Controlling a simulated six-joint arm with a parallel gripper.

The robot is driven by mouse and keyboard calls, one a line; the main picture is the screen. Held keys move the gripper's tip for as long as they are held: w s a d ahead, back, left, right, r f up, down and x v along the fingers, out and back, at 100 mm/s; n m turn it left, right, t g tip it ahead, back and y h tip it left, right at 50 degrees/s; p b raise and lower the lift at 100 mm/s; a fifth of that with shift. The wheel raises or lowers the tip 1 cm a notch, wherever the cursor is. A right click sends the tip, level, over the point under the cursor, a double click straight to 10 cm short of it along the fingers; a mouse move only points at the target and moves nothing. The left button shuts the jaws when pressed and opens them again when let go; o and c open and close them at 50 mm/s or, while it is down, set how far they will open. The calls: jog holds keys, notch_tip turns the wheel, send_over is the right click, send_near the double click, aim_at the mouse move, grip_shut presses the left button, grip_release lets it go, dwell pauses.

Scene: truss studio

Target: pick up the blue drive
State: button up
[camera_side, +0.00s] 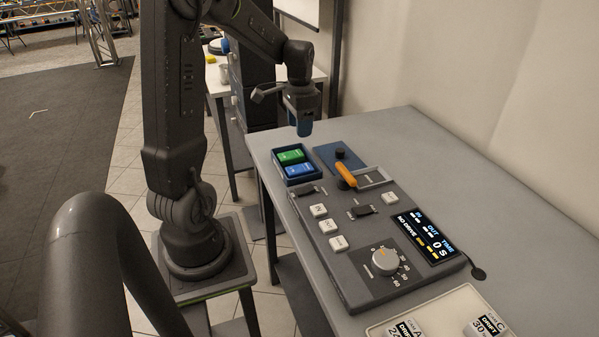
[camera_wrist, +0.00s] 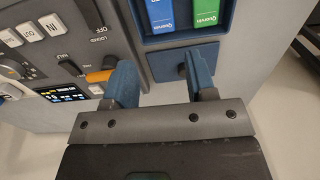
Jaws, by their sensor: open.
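The blue drive (camera_side: 299,169) lies in a small dark blue tray (camera_side: 287,178) at the far left corner of the table, beside a green drive (camera_side: 291,156). In the wrist view the blue drive (camera_wrist: 160,14) is at the top, left of the green drive (camera_wrist: 208,12), both with white labels. My gripper (camera_side: 303,128) hangs above the table's far end, above and apart from the tray. In the wrist view its two blue fingers (camera_wrist: 161,82) are spread, with nothing between them.
A control panel (camera_side: 352,294) with buttons, a dial and a display (camera_side: 427,238) fills the table's near side. An orange handle (camera_side: 346,174) and a black knob (camera_side: 340,153) stand up beside the tray. The table's right side is mostly clear (camera_side: 480,190).

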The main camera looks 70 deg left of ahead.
aim_at(300, 168)
notch_tip(300, 168, down, 13)
jog(key=shift+f, duration=0.2)
dwell(0.4)
jog(key=c, duration=0.6)
jog(key=shift+c, duration=0.2)
jog(key=shift+r, duration=0.1)
